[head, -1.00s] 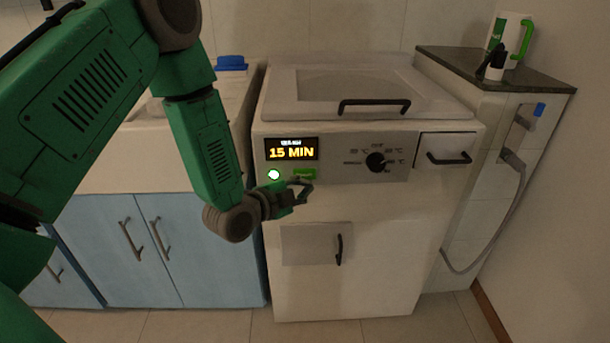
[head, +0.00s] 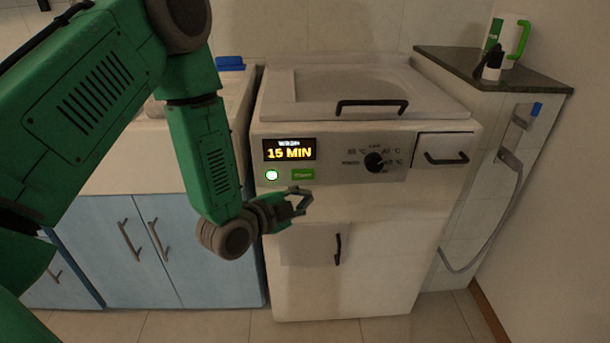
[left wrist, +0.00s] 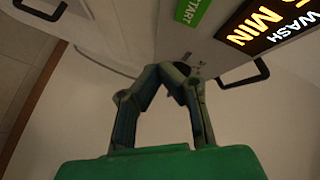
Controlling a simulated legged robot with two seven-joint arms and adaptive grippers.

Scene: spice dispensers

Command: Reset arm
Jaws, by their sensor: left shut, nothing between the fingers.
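My left gripper (head: 305,201) is shut and empty in front of the washing machine (head: 345,255), just below its control panel. It also shows in the left wrist view (left wrist: 168,72), its fingertips together with nothing between them. The panel has a lit display (head: 289,150) reading 15 MIN, a lit white-green round button (head: 272,175), a green start button (head: 303,174) and a black dial (head: 374,162). The start button (left wrist: 192,12) and display (left wrist: 268,22) also show in the left wrist view. My right gripper is in no view.
The machine's lid has a black handle (head: 372,105) and is closed. A drawer (head: 444,150) is at the panel's right. Blue cabinets (head: 140,250) stand left. A grey hose (head: 497,220) hangs below.

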